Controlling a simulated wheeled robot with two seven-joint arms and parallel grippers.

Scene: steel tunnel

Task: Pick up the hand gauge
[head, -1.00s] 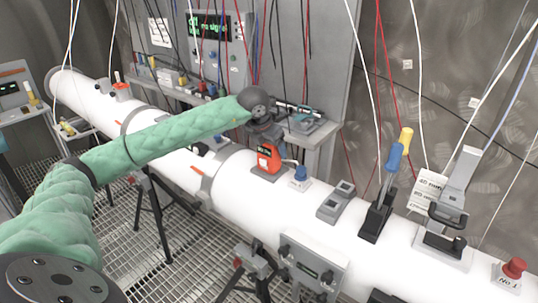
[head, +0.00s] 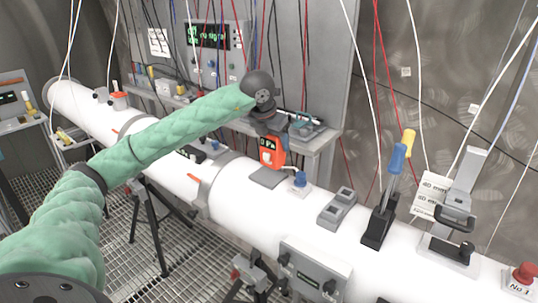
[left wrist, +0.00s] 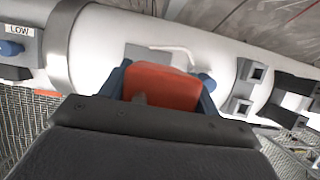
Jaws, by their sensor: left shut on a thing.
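A pale tube runs from near the gauge toward a blue knob (head: 299,179). My right gripper is not in view.
The long white pipe (head: 245,205) crosses the scene. Right of the gauge stand a grey double block (head: 337,209), a holder with blue and yellow handled tools (head: 391,195), a clamp-like device (head: 457,215) and a red knob (head: 525,274). Cables hang around.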

